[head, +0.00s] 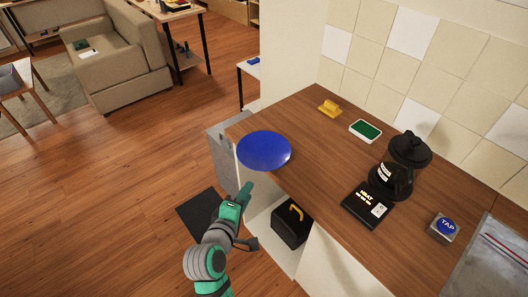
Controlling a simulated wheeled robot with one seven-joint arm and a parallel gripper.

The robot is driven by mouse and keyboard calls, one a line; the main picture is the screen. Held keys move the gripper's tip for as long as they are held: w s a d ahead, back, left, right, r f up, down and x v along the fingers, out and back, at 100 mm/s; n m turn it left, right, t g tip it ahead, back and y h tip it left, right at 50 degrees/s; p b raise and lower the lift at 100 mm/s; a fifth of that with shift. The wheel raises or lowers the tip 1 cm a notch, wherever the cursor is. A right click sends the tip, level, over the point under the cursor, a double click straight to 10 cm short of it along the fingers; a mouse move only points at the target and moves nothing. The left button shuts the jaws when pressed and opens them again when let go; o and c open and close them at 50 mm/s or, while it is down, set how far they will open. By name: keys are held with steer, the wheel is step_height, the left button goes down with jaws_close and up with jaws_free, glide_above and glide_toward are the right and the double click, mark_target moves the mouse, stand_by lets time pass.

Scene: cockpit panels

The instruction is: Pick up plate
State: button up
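A blue round plate (264,150) shows at the near left corner of the wooden counter (320,140). Its left and front parts reach past the counter's edge. From this view I cannot tell whether it lies on the counter or is just above it. My gripper (247,188) is in front of the counter, just below the plate's near rim in the picture. The fingers are too small and dark to tell whether they are open or shut, and no contact with the plate is clear.
On the counter are a yellow object (329,108), a green-topped white box (365,130), a black coffee maker (398,170) on a dark base, and a block marked TAP (443,228). A black bin (290,225) stands below in an open compartment. Open wooden floor (110,190) lies left.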

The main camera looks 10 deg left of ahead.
steer(key=w+f, duration=0.1)
steer(key=w, duration=0.9)
steer(key=shift+w+a+f+h, duration=0.15)
steer(key=shift+w+a+h, duration=0.2)
steer(key=shift+h, duration=0.05)
steer(key=shift+c, duration=0.7)
jaws_close()
